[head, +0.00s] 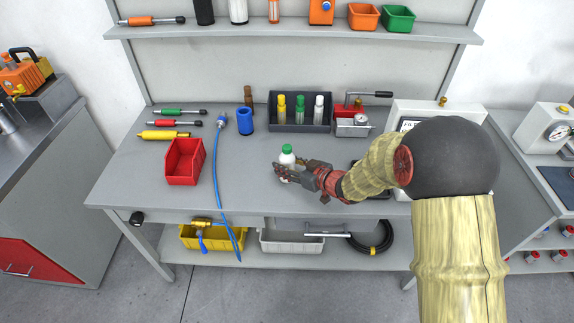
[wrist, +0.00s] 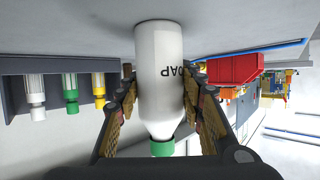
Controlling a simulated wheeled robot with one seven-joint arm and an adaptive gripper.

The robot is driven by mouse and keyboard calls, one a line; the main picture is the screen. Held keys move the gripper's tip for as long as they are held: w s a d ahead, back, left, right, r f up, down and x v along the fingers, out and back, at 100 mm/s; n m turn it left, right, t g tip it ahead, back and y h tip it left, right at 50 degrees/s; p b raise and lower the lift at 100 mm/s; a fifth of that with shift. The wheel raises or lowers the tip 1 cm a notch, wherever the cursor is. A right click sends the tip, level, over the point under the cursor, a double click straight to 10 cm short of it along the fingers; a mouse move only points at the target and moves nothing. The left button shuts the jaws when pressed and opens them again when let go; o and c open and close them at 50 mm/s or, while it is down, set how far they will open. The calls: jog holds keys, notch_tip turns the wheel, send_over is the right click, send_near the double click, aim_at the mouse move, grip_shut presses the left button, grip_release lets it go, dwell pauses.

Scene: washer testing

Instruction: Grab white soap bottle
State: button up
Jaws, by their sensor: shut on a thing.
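The white soap bottle (head: 287,158) with a green cap stands on the grey workbench in the head view, partly covered by my gripper. In the wrist view the bottle (wrist: 160,75) appears upside down, with part of the word "SOAP" readable and its green cap low in the picture. My gripper (head: 282,172) reaches in from the right at bench height. In the wrist view my gripper's fingers (wrist: 163,95) lie along both sides of the bottle, shut on it. The bottle looks upright, and its base seems to be at the bench surface.
A dark tray (head: 299,127) with yellow, green and white-capped bottles stands behind. A red bin (head: 184,162) and a blue hose (head: 216,185) lie to the left. A red-and-grey press (head: 353,120) stands at the back right.

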jog(key=c, duration=0.6)
